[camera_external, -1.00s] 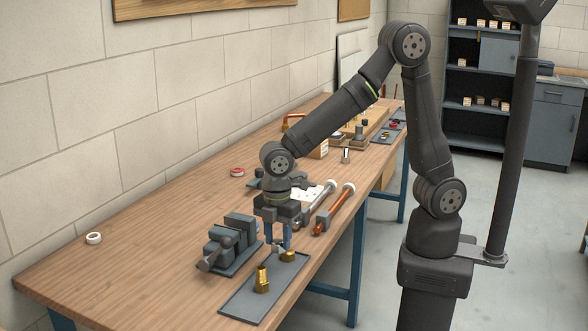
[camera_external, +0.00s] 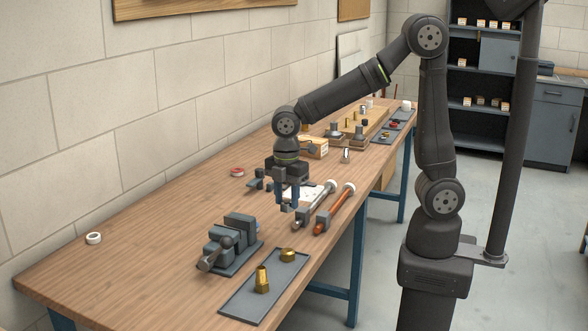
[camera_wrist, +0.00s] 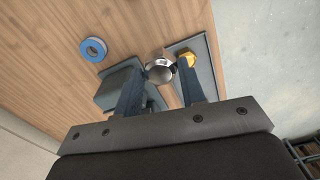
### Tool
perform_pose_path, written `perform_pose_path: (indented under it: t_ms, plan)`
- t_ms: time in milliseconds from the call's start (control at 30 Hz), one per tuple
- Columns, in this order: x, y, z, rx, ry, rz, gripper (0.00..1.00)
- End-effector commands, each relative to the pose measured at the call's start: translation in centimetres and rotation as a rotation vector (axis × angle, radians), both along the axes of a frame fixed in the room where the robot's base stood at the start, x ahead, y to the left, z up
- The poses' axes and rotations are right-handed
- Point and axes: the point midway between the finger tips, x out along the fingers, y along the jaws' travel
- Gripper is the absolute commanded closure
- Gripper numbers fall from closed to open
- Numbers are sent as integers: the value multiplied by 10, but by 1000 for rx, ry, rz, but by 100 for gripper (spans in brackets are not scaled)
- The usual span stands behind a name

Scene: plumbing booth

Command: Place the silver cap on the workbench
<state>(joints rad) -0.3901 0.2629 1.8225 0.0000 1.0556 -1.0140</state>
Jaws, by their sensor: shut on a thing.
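My gripper (camera_external: 288,197) is shut on the silver cap (camera_wrist: 160,73), a small shiny round piece with a hollow opening, held between the fingertips in the wrist view. The cap is small and hard to make out there. The cap is clear of the tray.
A dark tray (camera_external: 240,300) at the front edge holds two brass fittings (camera_external: 262,280) (camera_external: 288,255). A grey vise (camera_external: 230,245) stands left of it. Blue tape (camera_wrist: 93,49) lies near the vise. The front-left wood is clear.

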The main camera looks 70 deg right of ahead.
Motion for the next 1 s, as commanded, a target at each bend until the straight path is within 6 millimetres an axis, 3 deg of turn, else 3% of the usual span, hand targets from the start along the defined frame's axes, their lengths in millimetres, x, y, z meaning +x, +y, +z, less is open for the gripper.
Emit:
perform_pose_path:
  t_ms: [200,500,767,1000]
  plan:
    - [32,-64,0,0,0,-162,87]
    - [57,-164,1,-1,1,-386,87]
    - [60,-255,1,0,1,-579,87]
    - [45,-341,1,0,0,-758,87]
